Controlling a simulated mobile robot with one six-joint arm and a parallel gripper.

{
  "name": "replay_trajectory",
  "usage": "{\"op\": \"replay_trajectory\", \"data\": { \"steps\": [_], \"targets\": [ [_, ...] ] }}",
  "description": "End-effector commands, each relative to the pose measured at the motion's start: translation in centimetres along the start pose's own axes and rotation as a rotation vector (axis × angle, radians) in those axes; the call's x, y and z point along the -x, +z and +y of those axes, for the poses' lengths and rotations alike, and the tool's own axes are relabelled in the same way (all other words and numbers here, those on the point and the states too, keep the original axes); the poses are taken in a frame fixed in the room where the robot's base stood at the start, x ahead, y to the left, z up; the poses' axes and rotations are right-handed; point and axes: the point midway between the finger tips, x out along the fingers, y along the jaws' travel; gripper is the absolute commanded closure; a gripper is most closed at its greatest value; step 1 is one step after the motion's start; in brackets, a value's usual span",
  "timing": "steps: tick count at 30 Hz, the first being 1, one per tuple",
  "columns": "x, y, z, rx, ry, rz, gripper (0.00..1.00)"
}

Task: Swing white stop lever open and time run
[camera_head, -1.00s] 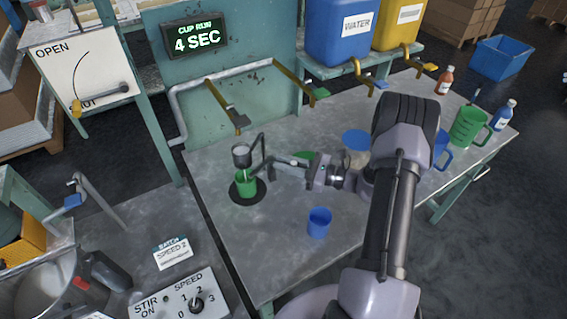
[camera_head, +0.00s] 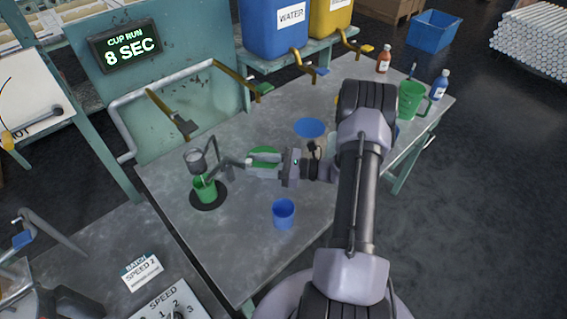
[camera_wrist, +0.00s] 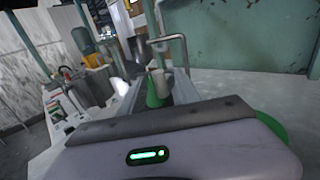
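A grey metal flow cup (camera_head: 196,160) hangs on a stand at the left of the table. Green liquid shows just below it, above a green beaker (camera_head: 205,190) on a dark round base. The timer display (camera_head: 126,48) reads "CUP RUN 8 SEC". My gripper (camera_head: 246,168) is right of the flow cup, low over the table. The white stop lever cannot be told apart from the pale parts between cup and gripper. Whether my fingers are open or shut is unclear. The wrist view shows the green beaker (camera_wrist: 153,93) beyond my gripper's body.
A blue cup (camera_head: 283,213) stands on the table (camera_head: 240,240) in front of my gripper. A blue funnel-like piece (camera_head: 309,128) is behind it, near my arm. A green jug (camera_head: 411,100) and bottles stand at the right. Brass taps (camera_head: 170,112) project over the back edge.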

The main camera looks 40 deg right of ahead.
Motion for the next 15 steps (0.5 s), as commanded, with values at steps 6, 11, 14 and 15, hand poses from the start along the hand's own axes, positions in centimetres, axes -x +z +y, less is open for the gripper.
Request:
{"op": "replay_trajectory", "data": {
  "steps": [6, 11, 14, 15],
  "targets": [
    [6.5, 0.2, -0.1, 0.001, -0.005, 0.0, 0.61],
    [10.2, 0.1, 0.0, 0.001, -0.003, 0.001, 0.61],
    [11.7, 0.0, 0.0, 0.001, -0.003, 0.001, 0.61],
    [12.1, 0.0, 0.0, 0.0, -0.001, 0.001, 0.61]
  ]
}}
